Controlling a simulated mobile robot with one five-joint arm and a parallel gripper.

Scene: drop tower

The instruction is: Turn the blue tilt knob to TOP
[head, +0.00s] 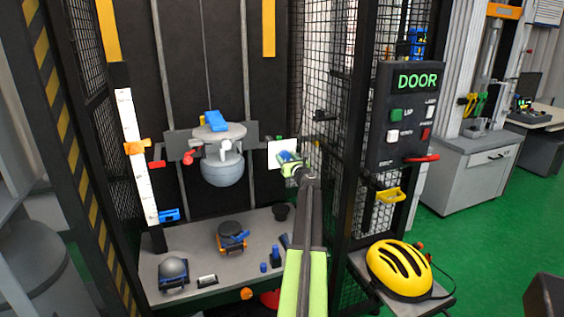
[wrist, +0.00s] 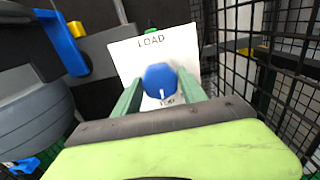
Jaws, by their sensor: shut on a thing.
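The blue tilt knob (wrist: 160,77) sits on a white plate (wrist: 128,58) marked LOAD at the top of the wrist picture and TOP at the bottom. A white mark on the knob's lower face points down at the word TOP. My gripper (wrist: 159,86) has one green finger on each side of the knob and is shut on it. In the head view my gripper (head: 291,164) reaches in to the white plate (head: 276,148), right of the carriage. It hides much of the knob there, and the lettering is too small to read.
A carriage (head: 212,133) with a grey ball (head: 222,169) hangs left of the plate. A mesh wall (head: 325,140) stands close on the right, with the DOOR panel (head: 408,115) beyond. A yellow helmet (head: 398,268) lies on a shelf at lower right.

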